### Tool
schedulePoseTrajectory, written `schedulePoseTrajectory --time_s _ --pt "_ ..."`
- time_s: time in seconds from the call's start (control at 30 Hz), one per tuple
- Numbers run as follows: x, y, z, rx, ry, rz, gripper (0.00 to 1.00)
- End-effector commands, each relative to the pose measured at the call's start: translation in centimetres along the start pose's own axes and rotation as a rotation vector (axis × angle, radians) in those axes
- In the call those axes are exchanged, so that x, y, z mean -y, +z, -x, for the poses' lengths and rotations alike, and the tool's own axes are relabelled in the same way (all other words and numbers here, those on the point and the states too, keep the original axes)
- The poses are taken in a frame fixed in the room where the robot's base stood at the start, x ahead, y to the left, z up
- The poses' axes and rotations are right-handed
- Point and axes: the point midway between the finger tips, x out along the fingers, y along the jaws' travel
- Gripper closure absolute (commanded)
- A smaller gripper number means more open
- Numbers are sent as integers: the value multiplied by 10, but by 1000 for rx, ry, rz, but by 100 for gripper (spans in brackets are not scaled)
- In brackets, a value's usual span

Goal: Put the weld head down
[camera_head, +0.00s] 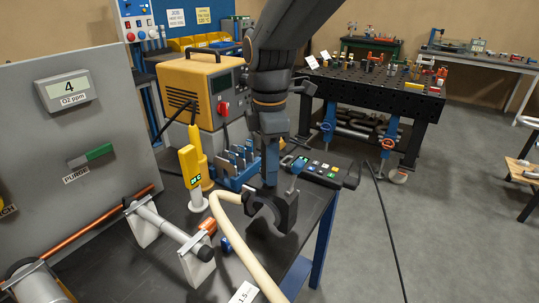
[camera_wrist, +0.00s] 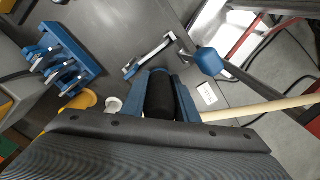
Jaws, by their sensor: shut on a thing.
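The weld head (camera_head: 284,212) is a black, open-jawed clamp with a blue-knobbed lever (camera_head: 299,164) and a cream hose (camera_head: 240,232) running from it. It is near the right edge of the dark bench (camera_head: 318,205). My gripper (camera_head: 270,180) points down and is shut on the weld head's black grip. In the wrist view, the two blue fingers of my gripper (camera_wrist: 160,74) flank the black grip of the weld head (camera_wrist: 160,97). The blue knob shows to their right. I cannot tell whether the weld head touches the bench.
A grey tube on white stands (camera_head: 172,230) lies left. A yellow power unit (camera_head: 205,90) stands behind. A black cable crosses the floor at right.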

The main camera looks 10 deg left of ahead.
Motion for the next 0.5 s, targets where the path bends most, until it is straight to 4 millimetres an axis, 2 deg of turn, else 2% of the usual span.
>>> schedulePoseTrajectory --time_s 0.3,0.5 --pt "0 0 -29 0 0 0 100" --pt "-1 0 -36 -1 4 0 100"
